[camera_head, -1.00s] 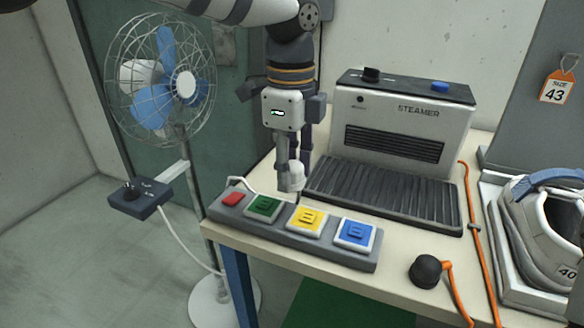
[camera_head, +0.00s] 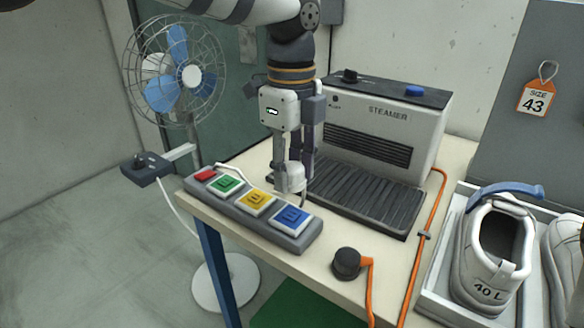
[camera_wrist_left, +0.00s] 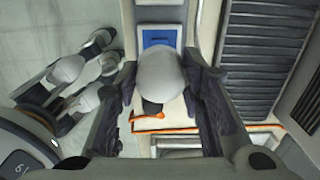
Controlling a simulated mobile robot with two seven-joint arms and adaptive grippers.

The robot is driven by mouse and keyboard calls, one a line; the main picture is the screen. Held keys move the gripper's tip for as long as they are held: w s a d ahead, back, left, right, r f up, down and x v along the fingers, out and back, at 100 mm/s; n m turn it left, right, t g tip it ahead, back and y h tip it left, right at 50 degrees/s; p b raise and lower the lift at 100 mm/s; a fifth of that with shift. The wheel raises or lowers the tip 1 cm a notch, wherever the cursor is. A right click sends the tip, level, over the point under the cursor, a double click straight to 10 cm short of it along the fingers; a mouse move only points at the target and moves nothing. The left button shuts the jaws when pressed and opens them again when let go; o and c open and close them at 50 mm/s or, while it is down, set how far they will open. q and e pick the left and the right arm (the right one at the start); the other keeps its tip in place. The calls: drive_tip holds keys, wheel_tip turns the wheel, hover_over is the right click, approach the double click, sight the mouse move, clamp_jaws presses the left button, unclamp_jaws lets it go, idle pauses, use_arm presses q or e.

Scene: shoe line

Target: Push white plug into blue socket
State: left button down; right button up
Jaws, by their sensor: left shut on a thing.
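The white plug (camera_head: 291,178) is held by my left gripper (camera_head: 294,172); in the left wrist view the plug (camera_wrist_left: 160,74) sits between the two fingers (camera_wrist_left: 158,82). In the head view, the blue socket (camera_head: 292,218) is at the right end of the grey power strip (camera_head: 270,227), below the plug in the picture. In the left wrist view the plug overlaps the near side of the blue socket (camera_wrist_left: 160,37). The plug appears apart from the socket; its height and its prongs cannot be made out. My right gripper is not in view.
The strip also has yellow (camera_head: 255,203) and green (camera_head: 226,184) sockets and a red switch (camera_head: 205,174). The steamer (camera_head: 385,140) stands close beside my left gripper. A black plug (camera_head: 346,262) with an orange cord lies nearby. Shoes (camera_head: 490,262) stand in a tray at right.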

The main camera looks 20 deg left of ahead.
sight(291, 217)
use_arm(q)
drive_tip(key=shift+s+d, duration=0.1)
drive_tip(key=shift+f, duration=0.15)
drive_tip(key=shift+f+b, duration=0.35)
drive_tip(key=shift+f, duration=2.3)
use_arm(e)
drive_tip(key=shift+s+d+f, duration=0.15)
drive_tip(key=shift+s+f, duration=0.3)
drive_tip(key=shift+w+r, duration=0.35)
use_arm(q)
drive_tip(key=shift+f, duration=0.7)
drive_tip(key=c, duration=1)
unclamp_jaws()
